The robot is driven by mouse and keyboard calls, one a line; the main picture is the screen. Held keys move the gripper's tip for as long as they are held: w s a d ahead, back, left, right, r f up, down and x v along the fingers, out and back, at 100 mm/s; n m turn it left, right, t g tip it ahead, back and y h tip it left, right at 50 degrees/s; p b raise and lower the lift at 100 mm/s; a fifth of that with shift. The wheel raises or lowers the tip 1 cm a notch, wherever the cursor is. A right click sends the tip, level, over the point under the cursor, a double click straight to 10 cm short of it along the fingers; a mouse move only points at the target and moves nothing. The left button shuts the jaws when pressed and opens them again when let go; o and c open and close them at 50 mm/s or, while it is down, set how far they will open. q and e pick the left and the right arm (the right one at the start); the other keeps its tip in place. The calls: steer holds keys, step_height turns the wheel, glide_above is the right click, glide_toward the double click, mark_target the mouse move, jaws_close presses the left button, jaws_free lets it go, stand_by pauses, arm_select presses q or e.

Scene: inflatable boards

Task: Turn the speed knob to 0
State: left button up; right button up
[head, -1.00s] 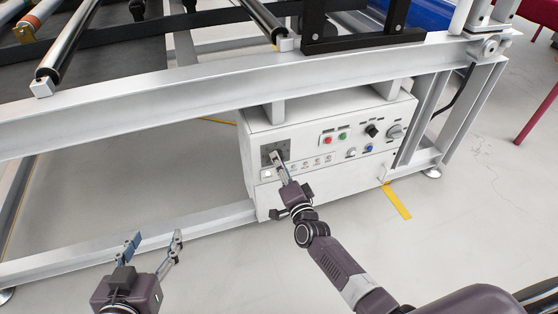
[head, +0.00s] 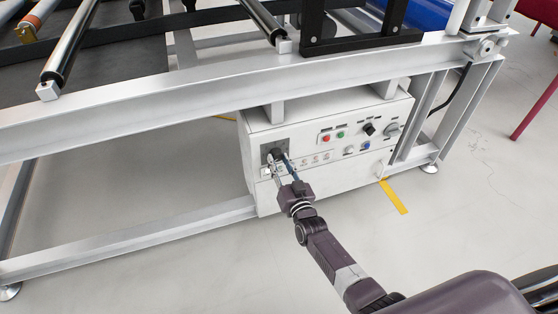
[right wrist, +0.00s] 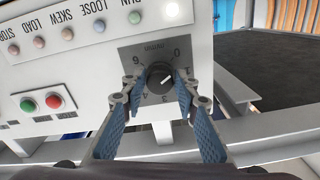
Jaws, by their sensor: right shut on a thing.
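The speed knob (right wrist: 158,75) is a dark round knob with a white pointer line, on a grey plate (right wrist: 132,55) with a number scale. In the right wrist view the lettering is upside down, and the pointer slants toward the picture's upper right, but I cannot tell its exact reading. My right gripper (right wrist: 160,86) is shut on the knob, one finger on each side. In the head view the knob (head: 277,153) is at the left of the white control box, with my right gripper (head: 280,161) reaching it from below. My left gripper is out of view.
The control box (head: 325,182) hangs under a grey metal frame beam (head: 200,88). Red (head: 326,138) and green (head: 340,135) buttons, other knobs and a row of small lamps are on its face. Open floor lies in front, with a yellow strip (head: 394,197).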

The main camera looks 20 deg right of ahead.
steer(key=shift+n, duration=0.3)
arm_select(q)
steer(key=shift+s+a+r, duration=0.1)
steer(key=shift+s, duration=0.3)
arm_select(e)
steer(key=shift+f+n, duration=0.1)
steer(key=shift+n, duration=0.8)
steer(key=o, duration=1.1)
steer(key=shift+s, duration=0.1)
steer(key=s, duration=1.2)
steer(key=shift+d, duration=0.25)
